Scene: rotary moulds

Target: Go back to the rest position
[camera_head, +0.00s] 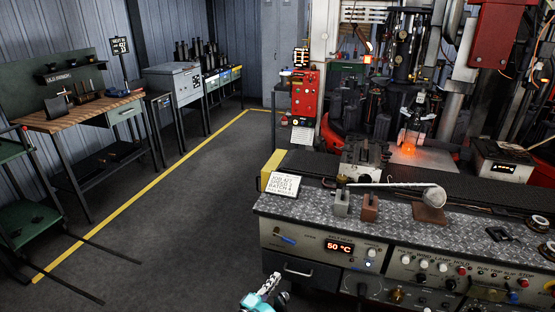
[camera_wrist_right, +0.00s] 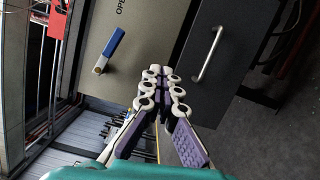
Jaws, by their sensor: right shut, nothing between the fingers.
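My right gripper (camera_head: 266,288) shows at the bottom of the head view, in front of the lower left of the control bench (camera_head: 300,262). In the right wrist view the gripper (camera_wrist_right: 163,75) is shut, its fingertips together, with nothing between them. It is apart from the bench front in the head view. My left gripper does not show in either view.
The bench has a blue-handled lever (camera_head: 286,239), also in the wrist view (camera_wrist_right: 110,48), a drawer handle (camera_head: 297,271), and a 50 °C display (camera_head: 339,247). A ladle (camera_head: 390,185) and a sign (camera_head: 284,184) are on top. Free floor (camera_head: 180,220) lies left.

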